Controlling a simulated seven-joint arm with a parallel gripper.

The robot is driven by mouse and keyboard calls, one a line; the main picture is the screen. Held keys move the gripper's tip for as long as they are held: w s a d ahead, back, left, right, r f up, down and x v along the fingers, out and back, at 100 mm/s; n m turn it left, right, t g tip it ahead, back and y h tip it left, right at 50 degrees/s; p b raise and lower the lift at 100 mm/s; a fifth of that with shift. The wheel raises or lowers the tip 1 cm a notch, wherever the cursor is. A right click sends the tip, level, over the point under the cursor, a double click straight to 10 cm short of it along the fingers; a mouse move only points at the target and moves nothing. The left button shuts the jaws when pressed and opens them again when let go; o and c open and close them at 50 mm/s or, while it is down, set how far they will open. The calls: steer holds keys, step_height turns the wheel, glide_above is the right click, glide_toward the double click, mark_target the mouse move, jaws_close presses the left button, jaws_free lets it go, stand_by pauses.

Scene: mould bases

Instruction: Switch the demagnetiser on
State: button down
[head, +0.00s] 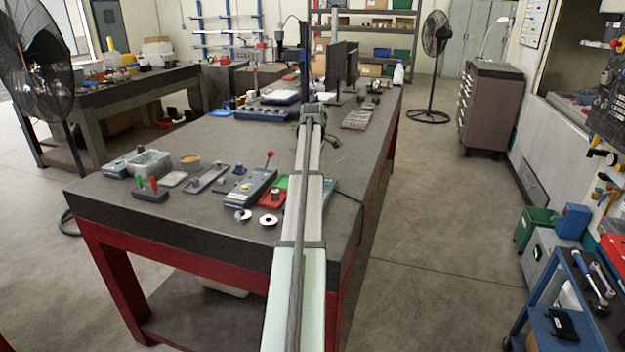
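A blue-grey box (251,188) with small coloured controls on its top lies on the near part of the workbench; it looks like the demagnetiser, but I read no label. A lever with a red knob (270,155) stands up at its far end; I cannot tell whether it belongs to the box or which position is on. My pale arm reaches forward over the bench, to the right of the box. Dark parts at its far end (331,140) may be my gripper, apart from the box; the fingers are too small to make out.
The dark workbench top (222,228) has a clear front strip. Near the box lie a red block (272,198), two metal discs (268,220), a grey plate (206,178), a green-handled holder (150,193) and a grey bin (150,162). Monitors (336,68) stand farther back.

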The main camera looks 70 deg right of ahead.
steer(key=shift+f, duration=0.4)
steer(key=shift+r, duration=3.55)
